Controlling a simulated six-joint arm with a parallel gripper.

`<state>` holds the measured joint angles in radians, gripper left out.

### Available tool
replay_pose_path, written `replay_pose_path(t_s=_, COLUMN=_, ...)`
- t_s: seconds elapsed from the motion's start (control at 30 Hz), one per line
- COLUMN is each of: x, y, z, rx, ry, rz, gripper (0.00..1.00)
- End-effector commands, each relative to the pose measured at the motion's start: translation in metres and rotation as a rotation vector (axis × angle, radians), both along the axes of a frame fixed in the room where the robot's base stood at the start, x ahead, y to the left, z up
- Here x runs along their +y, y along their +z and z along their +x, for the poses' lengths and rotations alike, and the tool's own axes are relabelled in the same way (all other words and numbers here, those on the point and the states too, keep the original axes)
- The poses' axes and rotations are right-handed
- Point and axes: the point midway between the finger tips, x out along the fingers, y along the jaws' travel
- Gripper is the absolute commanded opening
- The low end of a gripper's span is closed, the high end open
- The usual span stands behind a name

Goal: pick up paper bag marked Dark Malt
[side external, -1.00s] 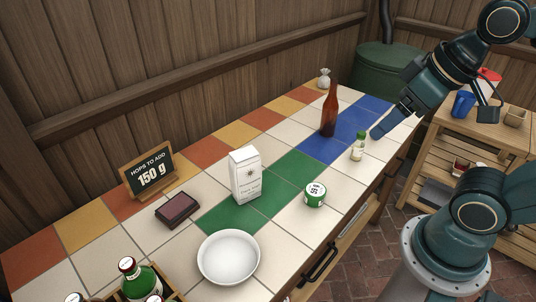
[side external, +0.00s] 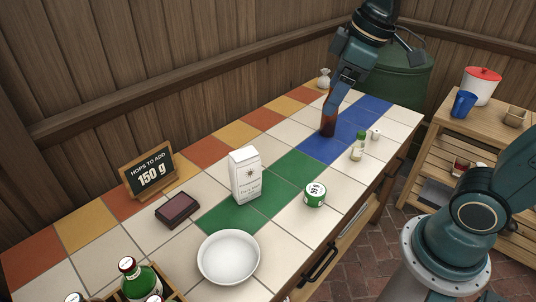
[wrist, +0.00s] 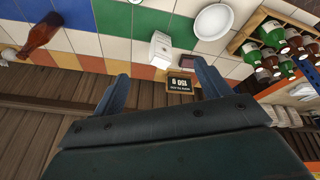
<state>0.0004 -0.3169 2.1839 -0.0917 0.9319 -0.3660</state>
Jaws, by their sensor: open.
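A white paper bag (side external: 245,177) stands upright on the green tiles near the middle of the counter. Its small print is too fine to read surely. It also shows in the wrist view (wrist: 160,50), beyond my fingertips. My gripper (side external: 331,103) is above the far part of the counter, by the brown bottle (side external: 328,126), whose upper part it hides in the side view. In the wrist view my gripper's two fingers (wrist: 160,76) are spread wide with nothing between them. The gripper is well apart from the bag.
A white bowl (side external: 228,258), a green-white tin (side external: 315,194), a dark red box (side external: 177,208) and a chalkboard sign (side external: 149,174) surround the bag. A bottle crate (wrist: 258,28) is beyond the bowl.

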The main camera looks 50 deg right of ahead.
Motion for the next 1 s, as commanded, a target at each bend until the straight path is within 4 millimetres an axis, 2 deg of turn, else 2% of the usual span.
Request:
replay_pose_path(t_s=0.1, x=0.003, y=-0.004, z=0.026, rx=0.030, ry=0.085, rz=-0.018, gripper=0.76)
replay_pose_path(t_s=0.47, x=0.012, y=-0.029, z=0.098, rx=0.104, ry=0.356, rz=-0.058, gripper=0.76)
replay_pose_path(t_s=0.8, x=0.021, y=-0.074, z=0.162, rx=0.160, ry=0.615, rz=-0.076, gripper=0.76)
replay_pose_path(t_s=1.0, x=0.025, y=-0.105, z=0.192, rx=0.185, ry=0.753, rz=-0.078, gripper=0.76)
